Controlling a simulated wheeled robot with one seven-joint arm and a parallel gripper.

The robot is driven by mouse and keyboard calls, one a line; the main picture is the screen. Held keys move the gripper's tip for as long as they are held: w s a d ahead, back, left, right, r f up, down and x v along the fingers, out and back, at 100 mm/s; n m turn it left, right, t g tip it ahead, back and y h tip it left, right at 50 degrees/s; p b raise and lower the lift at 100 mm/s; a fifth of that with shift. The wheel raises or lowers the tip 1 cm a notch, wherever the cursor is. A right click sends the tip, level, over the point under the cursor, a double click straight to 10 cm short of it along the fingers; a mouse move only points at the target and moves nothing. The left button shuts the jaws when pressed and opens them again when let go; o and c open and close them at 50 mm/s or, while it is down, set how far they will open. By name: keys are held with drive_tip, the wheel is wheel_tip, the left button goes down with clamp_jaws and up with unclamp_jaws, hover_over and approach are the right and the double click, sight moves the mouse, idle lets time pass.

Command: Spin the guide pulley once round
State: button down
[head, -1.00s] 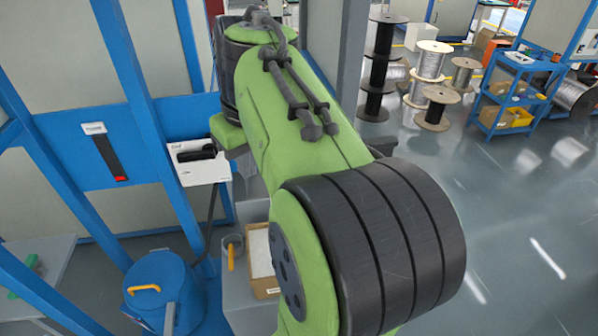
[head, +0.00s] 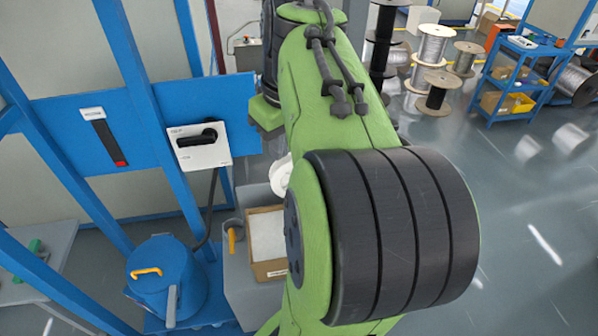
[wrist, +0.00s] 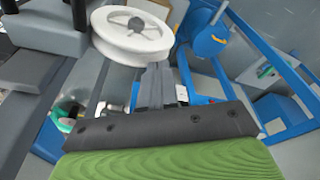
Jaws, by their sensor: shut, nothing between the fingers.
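The guide pulley (wrist: 128,36) appears to be the white wheel with a dark spoked hub at the top of the wrist view. My gripper (wrist: 158,68) is shut and empty, its dark fingers together. Its tips show just below the pulley's lower rim, and I cannot tell whether they touch it. In the head view a white rounded part (head: 281,175), probably the same pulley, shows at the left edge of my green arm. My arm hides the rest of it and my gripper there.
A blue drum with a yellow handle (head: 166,282) stands at lower left. An open cardboard box (head: 266,270) sits on a grey stand beside my arm. A white switch box (head: 198,146) is on the blue frame.

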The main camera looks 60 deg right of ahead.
drive_tip(key=shift+f, duration=0.25)
drive_tip(key=w+a+f+b, duration=0.3)
drive_tip(key=w+f+b, duration=0.1)
drive_tip(key=f+b, duration=0.2)
drive_tip(key=shift+a+f, duration=0.25)
drive_tip(key=shift+f, duration=0.2)
idle(0.4)
drive_tip(key=shift+r, duration=0.1)
wheel_tip(320, 180, up, 7)
drive_tip(key=p, duration=0.7)
drive_tip(key=shift+r, duration=0.15)
